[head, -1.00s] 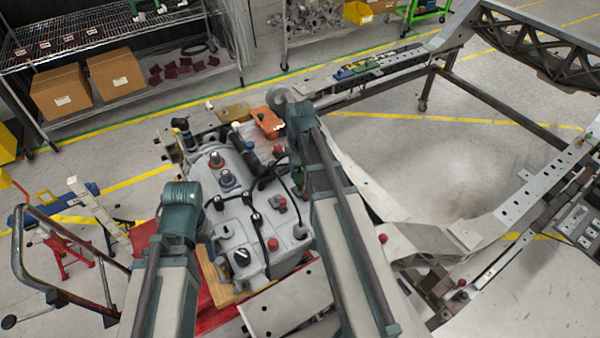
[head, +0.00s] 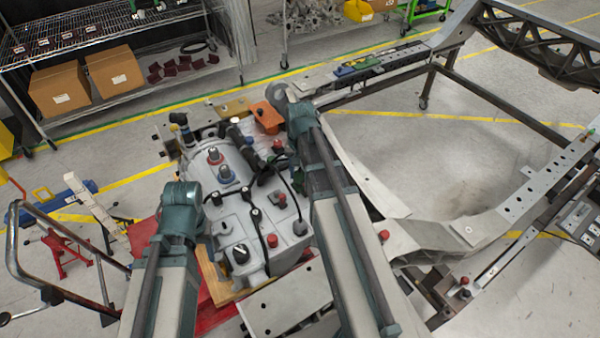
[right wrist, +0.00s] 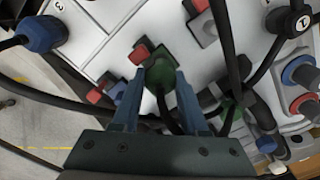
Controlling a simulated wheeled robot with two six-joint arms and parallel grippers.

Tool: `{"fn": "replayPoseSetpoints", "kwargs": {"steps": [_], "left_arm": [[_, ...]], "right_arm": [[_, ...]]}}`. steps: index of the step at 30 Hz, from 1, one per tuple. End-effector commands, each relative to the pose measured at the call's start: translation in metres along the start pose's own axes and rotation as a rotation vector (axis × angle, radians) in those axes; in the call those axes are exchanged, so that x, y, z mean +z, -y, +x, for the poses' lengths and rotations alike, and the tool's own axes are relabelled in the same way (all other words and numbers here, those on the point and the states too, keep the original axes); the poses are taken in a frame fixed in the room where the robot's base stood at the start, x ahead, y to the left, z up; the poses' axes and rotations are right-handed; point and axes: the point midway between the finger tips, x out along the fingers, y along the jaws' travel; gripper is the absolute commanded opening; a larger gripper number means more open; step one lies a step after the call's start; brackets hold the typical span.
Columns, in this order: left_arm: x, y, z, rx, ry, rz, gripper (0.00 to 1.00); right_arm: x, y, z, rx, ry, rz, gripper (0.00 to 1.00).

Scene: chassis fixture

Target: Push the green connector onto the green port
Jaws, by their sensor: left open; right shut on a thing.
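In the right wrist view, my right gripper (right wrist: 156,85) has its two blue-grey fingers closed on the sides of the green connector (right wrist: 158,72). A black cable runs back from the connector between the fingers. The connector is over the pale top of the grey unit, beside a red part; I cannot tell whether it touches a port. A second green part (right wrist: 232,108) with a black cable lies to the right; I cannot tell whether it is the green port. In the head view my right arm hides its gripper. Only links of my left arm show; its fingers are out of sight.
The grey unit (head: 232,222) carries several black cables, knobs and coloured caps. An orange block (head: 266,117) stands behind the unit. The chassis frame (head: 470,232) extends to the right.

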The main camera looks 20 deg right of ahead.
Motion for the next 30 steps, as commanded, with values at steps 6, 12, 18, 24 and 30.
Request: {"fn": "replayPoseSetpoints", "kwargs": {"steps": [6, 12, 18, 24, 30], "left_arm": [[0.0, 0.0, 0.001, 0.0, 0.0, 0.0, 0.5], [0.0, 0.0, 0.001, 0.0, 0.0, 0.0, 0.5], [0.0, 0.0, 0.004, 0.0, 0.0, 0.0, 0.5], [-0.001, -0.001, 0.008, 0.0, 0.0, 0.0, 0.5], [-0.001, -0.001, 0.011, 0.0, 0.0, 0.0, 0.5]], "right_arm": [[0.0, 0.0, 0.001, 0.0, 0.0, 0.0, 0.0], [0.0, 0.0, 0.001, 0.0, 0.0, 0.0, 0.0], [0.0, 0.0, 0.004, 0.0, 0.0, 0.0, 0.0], [0.0, 0.0, 0.009, 0.0, 0.0, 0.0, 0.0], [0.0, 0.0, 0.011, 0.0, 0.0, 0.0, 0.49]]}}
